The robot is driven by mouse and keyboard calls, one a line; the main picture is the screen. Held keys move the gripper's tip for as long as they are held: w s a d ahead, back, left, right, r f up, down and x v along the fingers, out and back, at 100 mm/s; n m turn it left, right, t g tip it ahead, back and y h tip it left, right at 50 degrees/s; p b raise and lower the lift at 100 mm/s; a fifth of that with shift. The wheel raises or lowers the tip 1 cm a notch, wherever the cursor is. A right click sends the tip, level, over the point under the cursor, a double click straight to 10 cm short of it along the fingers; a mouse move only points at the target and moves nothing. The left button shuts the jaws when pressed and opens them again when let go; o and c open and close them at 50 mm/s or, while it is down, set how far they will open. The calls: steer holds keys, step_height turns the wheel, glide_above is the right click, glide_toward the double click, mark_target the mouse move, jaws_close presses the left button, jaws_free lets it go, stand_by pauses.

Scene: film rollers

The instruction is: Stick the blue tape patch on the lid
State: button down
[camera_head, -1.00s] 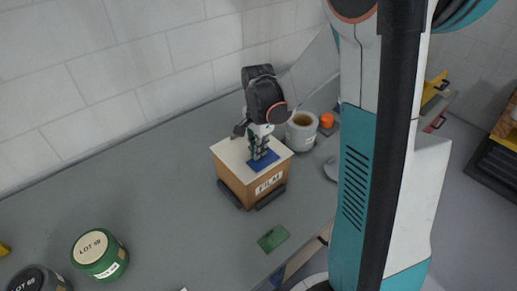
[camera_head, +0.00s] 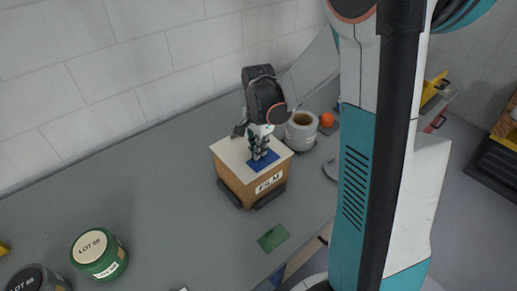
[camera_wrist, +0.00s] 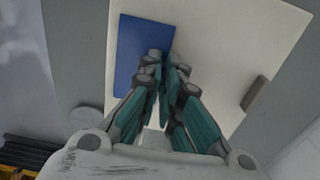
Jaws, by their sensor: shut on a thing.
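The blue tape patch (camera_head: 268,161) lies flat against the pale lid (camera_head: 229,149) on top of the wooden box marked FILM (camera_head: 243,184). My gripper (camera_head: 259,157) points down at the patch with its fingers close together. In the wrist view, the fingertips of my gripper (camera_wrist: 168,62) are shut on the blue patch (camera_wrist: 140,40) at its right edge, over the cream lid (camera_wrist: 215,40). I cannot tell whether the patch is stuck or only resting there. The fingers hide part of it.
A grey pot (camera_head: 300,133) and an orange knob (camera_head: 326,120) stand behind the box at right. A green tape piece (camera_head: 272,238) lies in front. A green jar (camera_head: 99,254) and a dark jar (camera_head: 40,280) are at front left. The grey counter (camera_head: 150,195) between is clear.

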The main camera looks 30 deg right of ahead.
stand_by(0.3)
steer(key=c, duration=1.7)
jaws_free()
steer(key=o, duration=0.5)
steer(key=shift+o, duration=0.2)
steer(key=shift+r, duration=0.15)
steer(key=shift+r+p, duration=2.35)
steer(key=shift+r, duration=1.05)
